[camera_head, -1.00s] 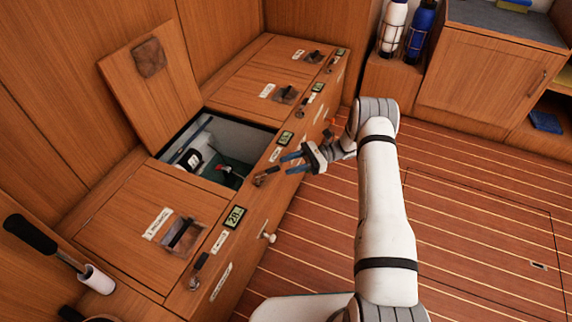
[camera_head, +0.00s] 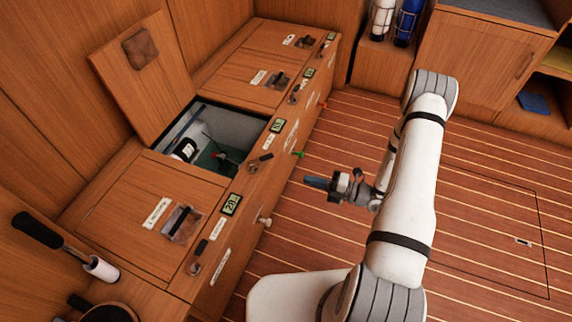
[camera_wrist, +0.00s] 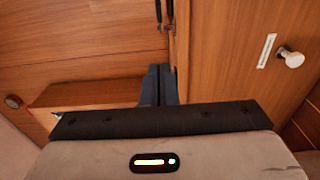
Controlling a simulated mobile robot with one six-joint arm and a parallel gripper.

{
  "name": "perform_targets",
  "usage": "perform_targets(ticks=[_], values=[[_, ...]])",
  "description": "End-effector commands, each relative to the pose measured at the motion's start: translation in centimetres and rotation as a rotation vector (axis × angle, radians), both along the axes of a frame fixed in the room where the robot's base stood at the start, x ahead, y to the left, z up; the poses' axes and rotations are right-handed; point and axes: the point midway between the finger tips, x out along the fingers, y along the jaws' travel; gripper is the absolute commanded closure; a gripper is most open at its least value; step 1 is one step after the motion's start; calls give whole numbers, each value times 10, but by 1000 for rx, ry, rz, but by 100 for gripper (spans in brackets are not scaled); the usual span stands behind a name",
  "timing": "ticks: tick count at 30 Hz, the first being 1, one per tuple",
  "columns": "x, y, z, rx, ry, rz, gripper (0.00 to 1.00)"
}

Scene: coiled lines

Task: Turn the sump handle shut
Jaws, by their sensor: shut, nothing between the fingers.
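Small black-levered handles sit along the top front edge of the locker bench (camera_head: 120,215). One handle (camera_head: 262,159) is beside the open hatch, its lever slanting toward the front edge. Another handle (camera_head: 200,248) is nearer, and a third (camera_head: 295,92) is farther along. The labels are too small to read, so I cannot tell which is the sump handle. My gripper (camera_head: 307,182) has blue fingers, shut and empty, pointing left at the bench front, apart from it. In the wrist view the fingers (camera_wrist: 158,85) point toward a dark handle (camera_wrist: 166,25).
The hatch (camera_head: 215,145) is open with its lid (camera_head: 135,85) leaning back. A green knob (camera_head: 298,154), an orange knob (camera_head: 322,105) and a white knob (camera_head: 265,220) stick out of the bench front. The striped floor (camera_head: 490,190) is clear at right.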

Motion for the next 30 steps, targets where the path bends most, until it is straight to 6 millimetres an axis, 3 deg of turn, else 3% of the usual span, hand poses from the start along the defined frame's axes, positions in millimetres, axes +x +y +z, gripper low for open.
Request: perform_targets(ticks=[5,17,24,30], values=[[7,20,-2,1,2,6,100],[38,92,-3,0,-3,7,100],[68,103,-2,0,-5,4,100],[75,105,0,0,-3,2,100]])
